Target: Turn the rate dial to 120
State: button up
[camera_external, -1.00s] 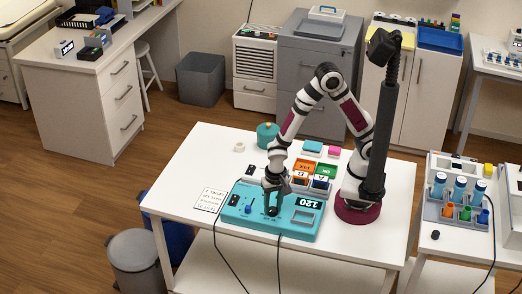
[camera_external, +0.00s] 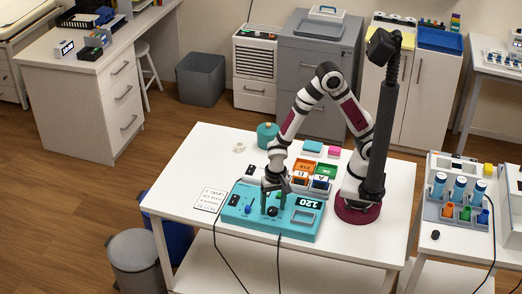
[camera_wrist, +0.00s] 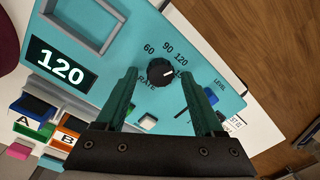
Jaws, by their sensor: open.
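The turquoise device (camera_external: 300,230) lies on the white table; its dark display (camera_wrist: 62,66) reads 120. The round black rate dial (camera_wrist: 160,73) has a white mark on its right side in the wrist view, toward the 120 and partly hidden 150 labels; I cannot tell its exact aim. The dial also shows in the external view (camera_external: 272,211). My gripper (camera_wrist: 159,76) is open and empty, its two dark green fingers on either side of the dial with visible gaps.
A blue level slider (camera_wrist: 211,96) sits right of the dial in the wrist view. Black cables hang off the table front.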

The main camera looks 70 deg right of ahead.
aim_at(275, 208)
notch_tip(275, 208, up, 16)
jog(key=f, duration=0.1)
jog(key=s+d+r+n+y, duration=0.1)
jog(key=s+d+n, duration=0.4)
jog(key=s+d, duration=0.6)
jog(key=s, duration=0.3)
jog(key=shift+d+r+g, duration=0.2)
jog(key=shift+d+g, duration=0.1)
jog(key=shift+d, duration=0.05)
